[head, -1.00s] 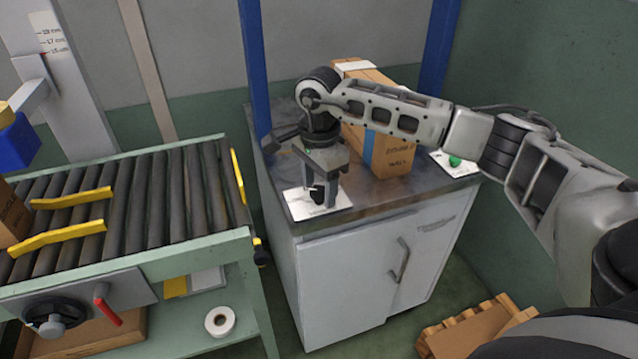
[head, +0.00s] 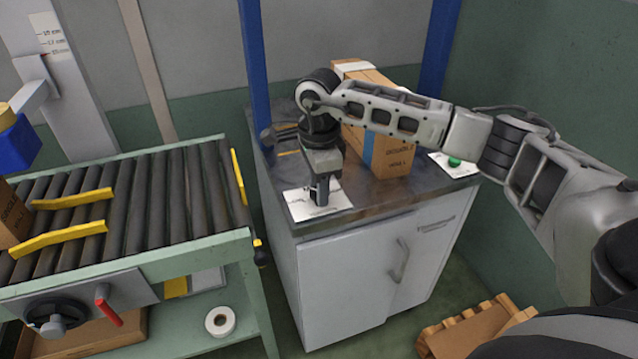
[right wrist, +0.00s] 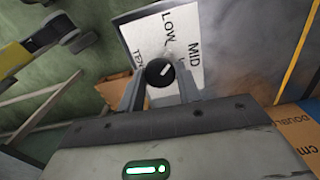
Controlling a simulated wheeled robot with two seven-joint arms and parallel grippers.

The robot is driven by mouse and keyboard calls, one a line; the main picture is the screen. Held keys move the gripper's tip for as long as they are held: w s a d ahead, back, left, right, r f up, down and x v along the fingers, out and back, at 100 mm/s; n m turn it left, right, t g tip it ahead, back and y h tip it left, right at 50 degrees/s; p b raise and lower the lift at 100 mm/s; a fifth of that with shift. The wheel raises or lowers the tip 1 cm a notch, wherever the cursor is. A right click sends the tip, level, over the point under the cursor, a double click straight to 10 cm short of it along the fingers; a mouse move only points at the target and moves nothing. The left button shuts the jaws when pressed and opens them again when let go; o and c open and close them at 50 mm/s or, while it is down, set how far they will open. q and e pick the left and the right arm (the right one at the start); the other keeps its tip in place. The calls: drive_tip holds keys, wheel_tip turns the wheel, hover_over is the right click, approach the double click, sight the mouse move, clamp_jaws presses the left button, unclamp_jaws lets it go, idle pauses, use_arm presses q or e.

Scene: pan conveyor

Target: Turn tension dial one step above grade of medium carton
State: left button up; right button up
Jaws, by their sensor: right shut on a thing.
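The tension dial is a small black knob (right wrist: 159,71) with a pale pointer line, on a white plate (right wrist: 186,34) marked LOW and MID in the right wrist view. My right gripper (right wrist: 160,82) is shut on the knob, one finger on each side. In the head view my right gripper (head: 320,190) points down onto the same white plate (head: 335,201) at the front left of the cabinet top, and it hides the knob there. A tall brown carton (head: 392,155) with a blue band stands behind the wrist; its grade is not readable. My left gripper is not in view.
A roller conveyor (head: 150,195) with yellow guides is at left, a brown carton (head: 12,215) at its left edge. A card with a green button (head: 454,162) lies at the cabinet's right. A blue post (head: 254,80) rises close to my right wrist.

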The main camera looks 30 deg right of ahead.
drive_tip(key=m, duration=0.5)
drive_tip(key=shift+r+m+p, duration=0.1)
drive_tip(key=shift+m+p, duration=0.3)
drive_tip(key=m+p, duration=0.1)
drive_tip(key=m, duration=0.7)
drive_tip(key=shift+p, duration=0.4)
drive_tip(key=m+p, duration=0.1)
drive_tip(key=m, duration=0.4)
drive_tip(key=shift+m+p, duration=0.3)
drive_tip(key=shift+m, duration=0.1)
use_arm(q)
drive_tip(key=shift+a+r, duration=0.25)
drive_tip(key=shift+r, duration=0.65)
use_arm(e)
drive_tip(key=shift+m, duration=0.4)
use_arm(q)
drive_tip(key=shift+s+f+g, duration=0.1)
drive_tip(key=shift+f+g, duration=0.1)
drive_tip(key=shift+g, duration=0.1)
use_arm(e)
drive_tip(key=o, duration=1)
